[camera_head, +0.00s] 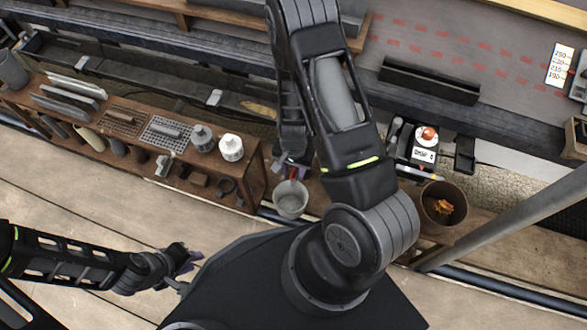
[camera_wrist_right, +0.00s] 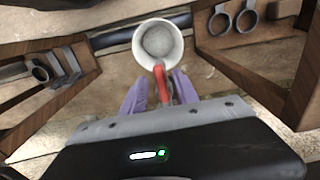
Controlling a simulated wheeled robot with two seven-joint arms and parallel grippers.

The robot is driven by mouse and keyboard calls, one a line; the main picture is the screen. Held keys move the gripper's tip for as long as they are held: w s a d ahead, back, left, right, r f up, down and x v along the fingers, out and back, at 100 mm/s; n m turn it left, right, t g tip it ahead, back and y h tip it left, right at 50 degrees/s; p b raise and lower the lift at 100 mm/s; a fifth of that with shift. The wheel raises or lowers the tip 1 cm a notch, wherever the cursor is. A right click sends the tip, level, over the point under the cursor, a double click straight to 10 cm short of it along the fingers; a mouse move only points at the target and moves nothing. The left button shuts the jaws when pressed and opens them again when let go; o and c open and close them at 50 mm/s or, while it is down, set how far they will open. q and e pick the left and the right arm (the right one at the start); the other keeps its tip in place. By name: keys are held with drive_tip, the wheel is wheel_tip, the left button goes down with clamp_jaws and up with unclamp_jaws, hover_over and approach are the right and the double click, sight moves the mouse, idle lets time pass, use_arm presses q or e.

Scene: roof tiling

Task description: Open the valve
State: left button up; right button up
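A red lever (camera_wrist_right: 161,84), which looks like the valve handle, stands between the two purple fingers of my right gripper (camera_wrist_right: 159,88). The fingers are apart, with a narrow gap visible on each side of the lever. A light round cup-like vessel (camera_wrist_right: 158,44) lies just beyond the lever. In the head view my right gripper (camera_head: 291,163) is mostly hidden by its arm, above a pale bucket (camera_head: 290,199); a little red shows there. The valve body is hidden. My left gripper (camera_head: 185,257) is at lower left, away from the lever; its opening is unclear.
A grey pole (camera_head: 500,218) crosses the lower right.

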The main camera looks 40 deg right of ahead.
sight(294, 173)
drive_tip(key=shift+r, duration=0.1)
wheel_tip(294, 173, up, 8)
drive_tip(key=p, duration=0.3)
drive_tip(key=shift+f, duration=0.2)
idle(0.4)
